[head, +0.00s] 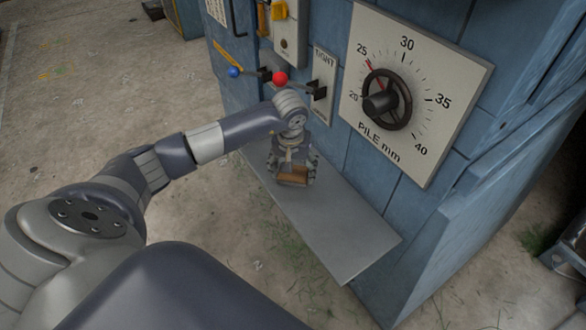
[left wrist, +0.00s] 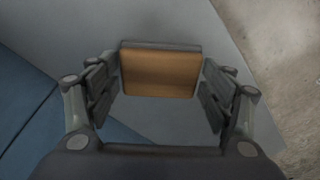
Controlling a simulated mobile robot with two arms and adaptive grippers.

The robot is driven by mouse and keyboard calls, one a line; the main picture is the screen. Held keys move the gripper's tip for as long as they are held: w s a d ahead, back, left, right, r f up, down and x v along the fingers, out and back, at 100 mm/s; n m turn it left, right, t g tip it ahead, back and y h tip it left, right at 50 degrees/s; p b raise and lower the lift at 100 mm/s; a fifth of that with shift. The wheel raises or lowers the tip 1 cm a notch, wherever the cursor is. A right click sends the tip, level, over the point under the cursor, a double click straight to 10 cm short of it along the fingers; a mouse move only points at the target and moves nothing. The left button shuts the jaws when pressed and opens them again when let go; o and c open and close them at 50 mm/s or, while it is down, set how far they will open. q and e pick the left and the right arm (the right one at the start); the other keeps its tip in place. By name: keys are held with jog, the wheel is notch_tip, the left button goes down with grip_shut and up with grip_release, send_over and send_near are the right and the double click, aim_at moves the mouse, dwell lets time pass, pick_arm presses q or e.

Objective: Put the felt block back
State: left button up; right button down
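A block with a brown face and a dark grey edge (left wrist: 160,74), which looks like the felt block, is between the fingers of my left gripper (left wrist: 160,85). In the head view the block (head: 293,174) shows just under my left gripper (head: 293,168), which points down over the grey shelf. The fingers stand close along both sides of the block. I cannot tell whether they touch it, or whether the block rests on the shelf or hangs just above it. My right gripper is not in view.
The grey shelf (head: 335,232) juts from the blue machine (head: 405,225); its front part is bare. Above it are a pile-mm dial (head: 388,98), a red-knobbed lever (head: 281,78) and a blue-knobbed lever (head: 234,72). Open concrete floor (head: 110,100) lies to the left.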

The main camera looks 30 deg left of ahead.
aim_at(292, 178)
pick_arm(q)
jog(key=shift+o, duration=0.5)
jog(key=shift+r, duration=0.1)
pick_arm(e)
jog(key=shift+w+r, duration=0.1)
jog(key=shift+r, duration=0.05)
pick_arm(q)
jog(key=shift+r, duration=0.2)
notch_tip(292, 178, up, 12)
jog(key=s+p, duration=0.1)
jog(key=shift+s+d+f, duration=0.2)
jog(key=shift+s+d, duration=0.15)
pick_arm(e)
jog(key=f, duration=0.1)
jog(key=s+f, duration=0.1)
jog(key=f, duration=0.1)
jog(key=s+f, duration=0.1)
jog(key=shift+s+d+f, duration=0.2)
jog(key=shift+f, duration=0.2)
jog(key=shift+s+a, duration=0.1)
